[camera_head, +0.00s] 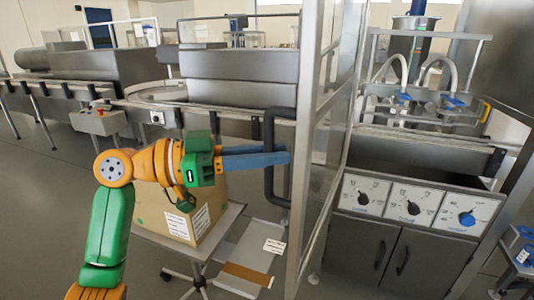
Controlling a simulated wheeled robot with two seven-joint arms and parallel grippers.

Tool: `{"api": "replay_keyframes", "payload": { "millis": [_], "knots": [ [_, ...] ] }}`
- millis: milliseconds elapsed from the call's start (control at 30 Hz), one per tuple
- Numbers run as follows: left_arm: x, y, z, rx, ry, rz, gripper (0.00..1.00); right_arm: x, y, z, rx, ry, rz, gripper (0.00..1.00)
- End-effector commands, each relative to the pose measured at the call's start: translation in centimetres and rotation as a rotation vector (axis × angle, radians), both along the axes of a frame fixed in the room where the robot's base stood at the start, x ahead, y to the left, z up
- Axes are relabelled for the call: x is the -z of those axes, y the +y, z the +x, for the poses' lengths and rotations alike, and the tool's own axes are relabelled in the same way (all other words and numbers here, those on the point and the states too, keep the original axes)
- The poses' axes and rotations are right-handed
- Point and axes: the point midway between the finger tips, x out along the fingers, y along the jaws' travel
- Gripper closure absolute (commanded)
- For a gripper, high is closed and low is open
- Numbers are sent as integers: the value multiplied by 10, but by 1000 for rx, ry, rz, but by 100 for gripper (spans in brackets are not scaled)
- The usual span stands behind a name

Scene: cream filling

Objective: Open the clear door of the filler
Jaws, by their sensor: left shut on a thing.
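The filler's clear door (328,125) is a see-through panel in a grey metal frame, standing upright in the middle of the head view. It is seen at a steep angle and stands out from the filler (420,140), whose front to the right is uncovered. A black bar handle (269,180) is on the door's left side. My left gripper (288,157), with long blue fingers, reaches in from the left and is shut on the handle at about mid-height. The fingertips are partly hidden at the handle. My right gripper is not in view.
A cardboard box (205,212) sits on a small wheeled table (225,228) below my left arm. Conveyor machinery (235,75) runs behind. The filler's dial panel (412,203) is at right, with blue-topped equipment (522,255) at the lower right edge. Grey floor lies open at left.

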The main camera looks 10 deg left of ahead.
Motion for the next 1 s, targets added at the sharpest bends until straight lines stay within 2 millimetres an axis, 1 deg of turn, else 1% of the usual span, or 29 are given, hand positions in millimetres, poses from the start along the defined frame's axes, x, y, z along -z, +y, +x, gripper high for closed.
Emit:
{"api": "replay_keyframes", "payload": {
  "millis": [33, 67, 100, 167, 467, 567, 700, 800, 900, 1000],
  "knots": [
    [-1, 0, 0, -1, -1, -2, 100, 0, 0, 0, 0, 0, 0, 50],
    [-1, 0, 0, -1, -2, -1, 78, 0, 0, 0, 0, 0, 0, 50],
    [-1, 0, 0, -1, -2, -1, 67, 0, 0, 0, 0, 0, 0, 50],
    [-1, 0, 0, -1, -2, -1, 51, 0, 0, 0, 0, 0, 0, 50],
    [0, 2, -1, -1, -2, -1, 50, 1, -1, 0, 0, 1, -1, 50],
    [3, 16, -6, -5, -3, -1, 50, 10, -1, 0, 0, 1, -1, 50],
    [3, 44, -18, -5, -3, -1, 50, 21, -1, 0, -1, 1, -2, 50],
    [2, 59, -24, -3, -1, -1, 50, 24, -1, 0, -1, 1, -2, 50],
    [0, 65, -27, -1, -2, -1, 50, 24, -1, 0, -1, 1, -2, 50],
    [-1, 65, -28, 0, -2, -1, 50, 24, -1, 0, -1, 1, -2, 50]
  ]
}}
